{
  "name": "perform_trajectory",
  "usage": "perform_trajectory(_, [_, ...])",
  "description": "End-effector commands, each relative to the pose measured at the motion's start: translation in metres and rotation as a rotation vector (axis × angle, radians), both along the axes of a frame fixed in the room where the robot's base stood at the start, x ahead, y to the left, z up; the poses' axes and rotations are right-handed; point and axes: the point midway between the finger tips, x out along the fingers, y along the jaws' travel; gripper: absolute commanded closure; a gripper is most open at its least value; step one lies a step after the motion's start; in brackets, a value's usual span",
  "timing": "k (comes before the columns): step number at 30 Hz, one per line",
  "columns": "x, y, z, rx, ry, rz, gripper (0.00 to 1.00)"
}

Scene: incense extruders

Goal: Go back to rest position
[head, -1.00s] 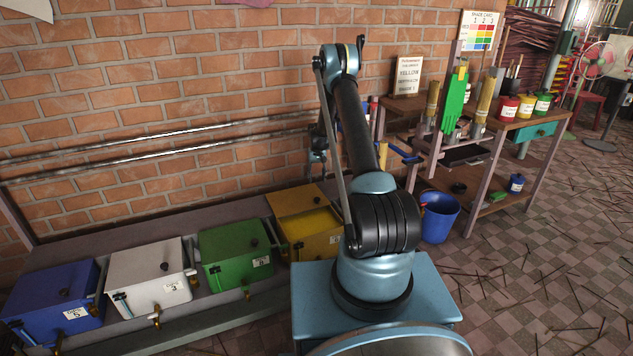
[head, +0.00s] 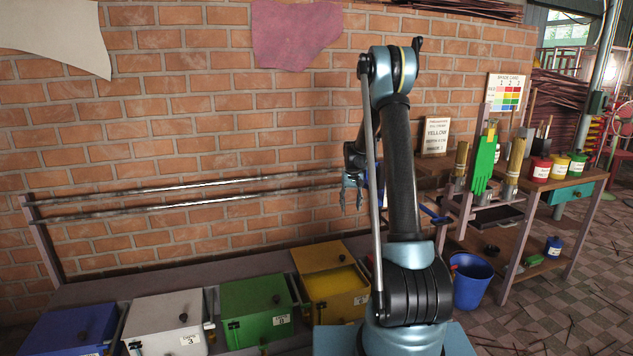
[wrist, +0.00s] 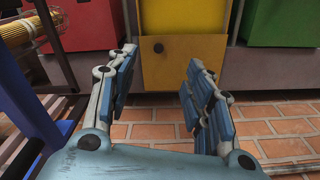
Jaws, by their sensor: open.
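My arm stands upright in the head view, bent over at the top. My gripper (head: 352,196) hangs from it in front of the brick wall, partly hidden by the arm. In the wrist view my gripper (wrist: 160,86) has its two blue-padded fingers spread apart, with nothing between them.
Green (head: 257,308), white (head: 166,322) and blue (head: 75,330) boxes line the bench to the left. Two metal rods (head: 190,190) run along the wall. A rack (head: 510,190) with a green glove and paint pots stands right, beside a blue bucket (head: 470,284). Floor at right has scattered sticks.

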Motion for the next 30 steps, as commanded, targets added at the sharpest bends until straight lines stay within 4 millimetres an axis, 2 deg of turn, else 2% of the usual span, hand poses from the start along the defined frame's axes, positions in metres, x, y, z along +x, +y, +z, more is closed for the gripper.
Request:
perform_trajectory(1, [-0.011, -0.001, 0.014, 0.000, -0.003, -0.001, 0.53])
perform_trajectory(6, [-0.045, -0.006, 0.052, 0.001, -0.015, -0.002, 0.53])
perform_trajectory(15, [-0.113, -0.013, 0.107, 0.001, -0.034, -0.005, 0.53])
perform_trajectory(24, [-0.187, -0.020, 0.145, 0.001, -0.054, -0.007, 0.53])
perform_trajectory(30, [-0.238, -0.024, 0.160, 0.000, -0.067, -0.010, 0.53])
